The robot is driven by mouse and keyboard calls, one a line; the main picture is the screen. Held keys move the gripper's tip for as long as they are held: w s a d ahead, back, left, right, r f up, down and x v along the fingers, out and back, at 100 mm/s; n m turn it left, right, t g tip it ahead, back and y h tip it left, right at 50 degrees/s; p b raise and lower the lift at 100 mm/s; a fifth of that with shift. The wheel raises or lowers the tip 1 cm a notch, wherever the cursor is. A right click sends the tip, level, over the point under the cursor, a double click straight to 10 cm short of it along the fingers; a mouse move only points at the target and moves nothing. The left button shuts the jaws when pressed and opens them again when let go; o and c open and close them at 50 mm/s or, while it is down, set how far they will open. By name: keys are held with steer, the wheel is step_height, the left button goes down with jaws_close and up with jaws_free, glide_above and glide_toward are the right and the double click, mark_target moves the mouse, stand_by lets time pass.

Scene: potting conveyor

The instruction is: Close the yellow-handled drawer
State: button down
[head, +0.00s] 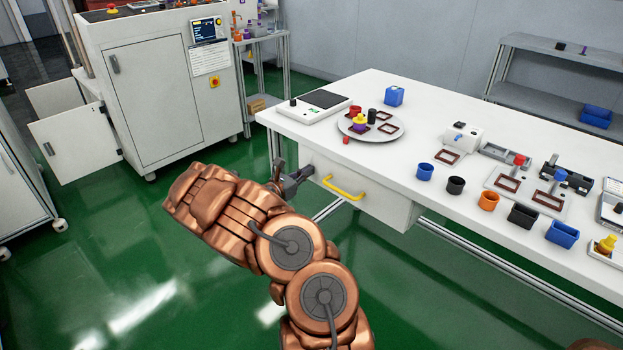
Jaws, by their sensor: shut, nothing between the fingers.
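The white drawer (375,207) with the yellow handle (344,188) hangs under the front edge of the white worktable, near its left end. Its front looks close to the table edge; I cannot tell whether a small gap remains. My gripper (308,173) is shut and empty. Its tips are at the upper left part of the drawer front, left of the yellow handle and apart from it. I cannot tell whether they touch the front. My copper-coloured arm reaches up to it from below and hides the floor there.
The white table (440,110) carries a scale (313,105), a round plate (391,131), several coloured cups and small fixtures. A white cabinet (150,95) with an open lower door (75,143) stands at the left. Green floor (150,240) is free left of my arm.

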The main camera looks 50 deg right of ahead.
steer(key=shift+d+r, duration=0.1)
steer(key=shift+d, duration=0.15)
steer(key=shift+s, duration=0.15)
steer(key=w+a, duration=0.2)
steer(key=a, duration=1.2)
steer(key=shift+a, duration=0.1)
